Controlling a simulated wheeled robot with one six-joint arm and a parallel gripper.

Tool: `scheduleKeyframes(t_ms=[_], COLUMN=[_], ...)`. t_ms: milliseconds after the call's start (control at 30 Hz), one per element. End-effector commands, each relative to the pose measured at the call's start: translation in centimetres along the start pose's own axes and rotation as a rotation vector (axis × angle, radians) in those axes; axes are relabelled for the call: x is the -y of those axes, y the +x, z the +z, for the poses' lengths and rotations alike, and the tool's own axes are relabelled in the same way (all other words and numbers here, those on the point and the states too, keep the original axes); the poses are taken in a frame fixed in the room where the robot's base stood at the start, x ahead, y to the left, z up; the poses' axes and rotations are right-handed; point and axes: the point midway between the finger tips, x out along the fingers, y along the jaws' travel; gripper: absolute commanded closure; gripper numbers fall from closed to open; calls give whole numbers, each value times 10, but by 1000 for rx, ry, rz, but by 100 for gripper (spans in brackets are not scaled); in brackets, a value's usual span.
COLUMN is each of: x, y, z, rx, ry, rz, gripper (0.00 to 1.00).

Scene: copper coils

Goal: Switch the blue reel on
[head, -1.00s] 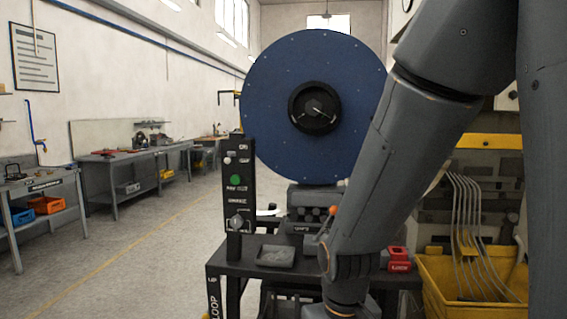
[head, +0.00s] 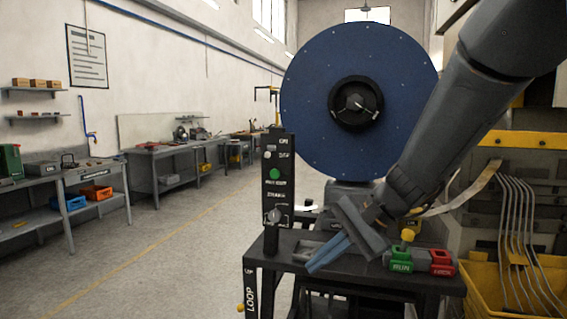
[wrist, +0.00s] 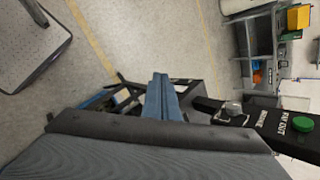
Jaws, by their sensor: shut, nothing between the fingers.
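The big blue reel (head: 310,110) stands upright behind the black table. A black upright control panel (head: 285,200) rises at the table's left, with a green button (head: 273,174) and a grey knob (head: 275,216) below it. In the wrist view, the green button (wrist: 302,124) and the knob (wrist: 232,110) lie to the right of my fingers. My gripper (head: 313,266) is over the table's front left, right of and lower than the knob. Its blue fingers (wrist: 160,98) are shut together and empty, apart from the panel's controls. The knob's exact setting is too small to read.
A green RUN block (head: 401,261) and a red block (head: 441,263) sit on the table (head: 280,243), right of my gripper. A yellow bin (head: 500,296) stands at the right. Workbenches (head: 90,178) line the left wall. The floor between is clear.

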Motion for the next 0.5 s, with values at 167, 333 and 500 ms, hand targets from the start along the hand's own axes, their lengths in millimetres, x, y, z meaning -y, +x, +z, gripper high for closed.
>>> scheduleKeyframes(t_ms=[167,333,500], x=[113,176,196], y=[-62,-118,-141], z=[-15,-21,-23], rx=[113,192,223], ry=[152,195,202], rz=[-366,-595,-678], gripper=[100,100,100])
